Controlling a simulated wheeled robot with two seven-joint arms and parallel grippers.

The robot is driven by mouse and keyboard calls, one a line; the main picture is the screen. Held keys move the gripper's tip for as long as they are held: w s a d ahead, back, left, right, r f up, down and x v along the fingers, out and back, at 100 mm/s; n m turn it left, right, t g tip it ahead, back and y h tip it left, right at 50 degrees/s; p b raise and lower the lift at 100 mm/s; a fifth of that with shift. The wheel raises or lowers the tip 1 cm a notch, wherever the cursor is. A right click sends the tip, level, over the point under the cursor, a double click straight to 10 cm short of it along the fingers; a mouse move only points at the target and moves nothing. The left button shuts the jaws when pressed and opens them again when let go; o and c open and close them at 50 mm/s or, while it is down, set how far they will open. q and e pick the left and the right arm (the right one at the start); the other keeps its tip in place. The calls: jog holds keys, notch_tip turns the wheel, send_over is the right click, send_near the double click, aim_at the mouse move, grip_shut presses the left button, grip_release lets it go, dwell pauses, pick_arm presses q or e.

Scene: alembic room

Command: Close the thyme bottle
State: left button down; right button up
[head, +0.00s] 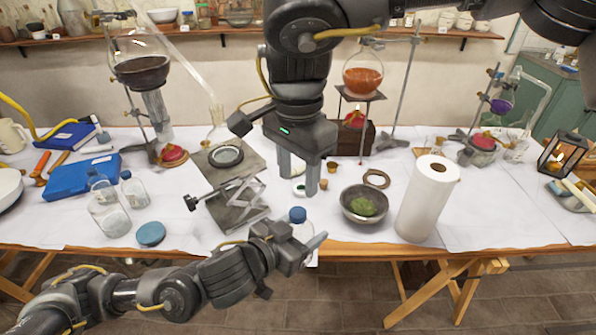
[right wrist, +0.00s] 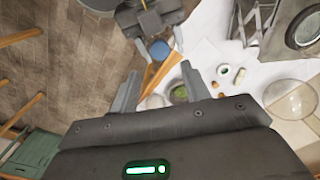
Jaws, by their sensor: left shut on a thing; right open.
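My left gripper (head: 306,252) is shut on a small clear bottle (head: 302,231) at the table's front edge. The bottle stands roughly upright, with a blue cap (head: 297,214) on its top; I cannot tell how tightly the cap sits. No label is readable. The cap also shows in the right wrist view (right wrist: 160,50), just beyond the fingertips. My right gripper (head: 299,181) hangs from above, pointing down, open and empty. Its fingers show apart in the right wrist view (right wrist: 158,74), with the cap in line with the gap between them and not touched.
A metal bowl with green stuff (head: 349,208) and a paper roll (head: 424,205) stand to the right. A lab jack (head: 237,200) stands to the left. A flat blue lid (head: 150,234) lies near an open glass jar (head: 108,217). A white dish (head: 299,171) lies behind the right fingers.

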aim_at(298, 212)
dwell(0.3)
jog(key=shift+f, duration=4.05)
jog(key=c, duration=1)
jog(key=m, duration=0.6)
jog(key=o, duration=1.1)
jog(key=shift+c, duration=0.2)
